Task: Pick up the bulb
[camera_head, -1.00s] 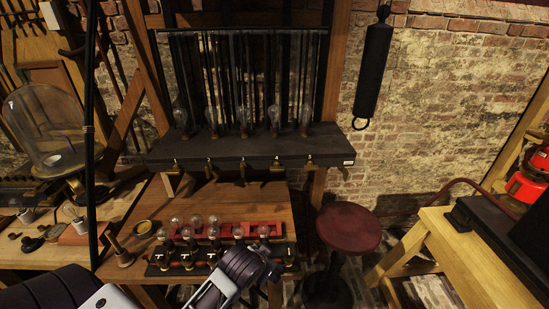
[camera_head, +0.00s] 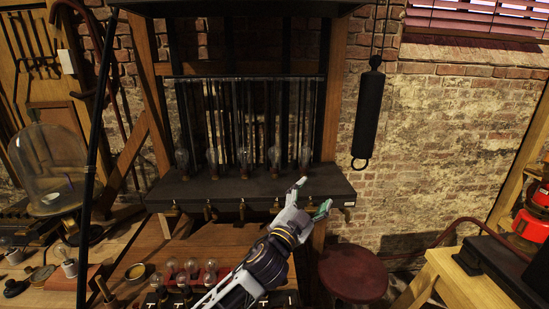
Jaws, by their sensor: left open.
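Several clear glass bulbs stand in a row on the dark shelf (camera_head: 230,192); the rightmost bulb (camera_head: 304,158) and the one beside it (camera_head: 274,160) are nearest my gripper. More bulbs (camera_head: 191,268) stand in a rack on the wooden table below, partly hidden by my left arm. My left gripper (camera_head: 310,196) is open and empty, in front of the shelf's right part, its fingers pointing up and right. It looks lower than the rightmost bulb, and apart from it. My right gripper is not in view.
A round red stool (camera_head: 353,274) stands right of the table. A glass dome (camera_head: 48,165) is at the left. A black cylinder (camera_head: 369,115) hangs on the brick wall right of the shelf. A wooden bench (camera_head: 462,282) is at the lower right.

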